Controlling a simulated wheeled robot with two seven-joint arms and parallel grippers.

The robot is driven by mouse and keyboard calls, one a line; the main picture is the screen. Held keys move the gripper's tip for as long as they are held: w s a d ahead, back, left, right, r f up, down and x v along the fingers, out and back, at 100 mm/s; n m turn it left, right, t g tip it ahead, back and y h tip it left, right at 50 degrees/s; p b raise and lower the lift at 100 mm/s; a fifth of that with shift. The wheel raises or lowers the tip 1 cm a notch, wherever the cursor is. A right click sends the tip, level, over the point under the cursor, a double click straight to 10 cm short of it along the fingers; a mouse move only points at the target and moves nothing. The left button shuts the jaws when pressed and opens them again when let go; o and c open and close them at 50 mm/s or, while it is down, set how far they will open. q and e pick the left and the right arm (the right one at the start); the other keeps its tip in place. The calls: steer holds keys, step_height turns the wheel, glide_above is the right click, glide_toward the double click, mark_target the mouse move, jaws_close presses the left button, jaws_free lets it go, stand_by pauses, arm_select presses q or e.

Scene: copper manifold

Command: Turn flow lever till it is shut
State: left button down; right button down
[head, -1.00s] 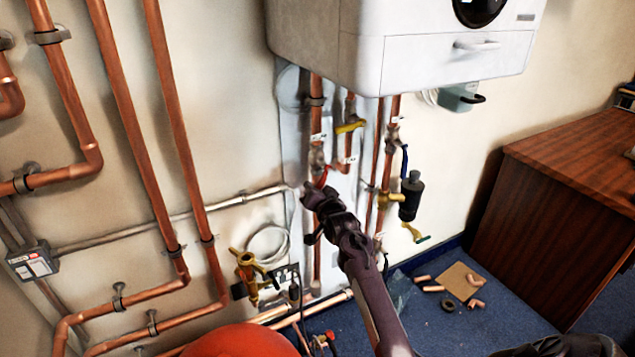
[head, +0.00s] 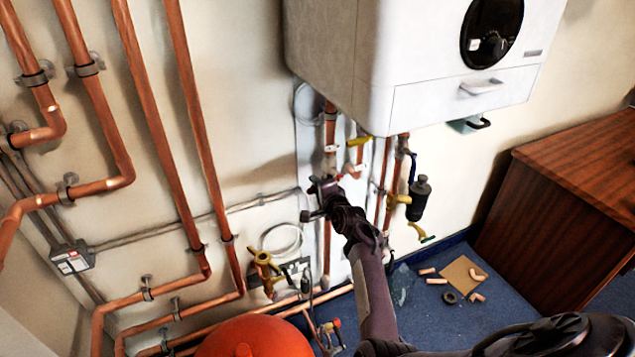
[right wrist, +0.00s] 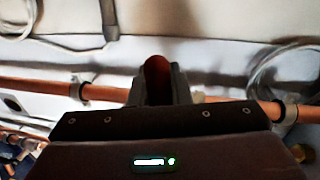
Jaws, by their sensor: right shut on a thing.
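My right gripper (head: 322,188) reaches up from the lower right to the copper pipe (head: 328,240) under the boiler, in front of its valve. In the right wrist view the fingers (right wrist: 158,88) are closed on a red lever (right wrist: 157,70), which I take to be the flow lever. The gripper hides most of the lever and valve in the head view, so the lever's exact angle cannot be told. My left gripper is not in view.
The white boiler (head: 420,60) hangs just above. A brass valve (head: 263,270) is lower left, an orange-red vessel (head: 255,338) below. A wooden cabinet (head: 560,200) stands right.

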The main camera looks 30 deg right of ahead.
steer(key=shift+r+m+p, duration=0.45)
steer(key=shift+m+p, duration=0.05)
steer(key=shift+m, duration=0.1)
steer(key=shift+w+r, duration=0.1)
steer(key=shift+r, duration=0.1)
steer(key=c, duration=1.3)
jaws_free()
steer(key=shift+c, duration=0.2)
steer(key=shift+f, duration=0.1)
steer(key=shift+s, duration=0.2)
steer(key=shift+s, duration=0.35)
steer(key=v, duration=0.6)
steer(key=shift+s, duration=0.4)
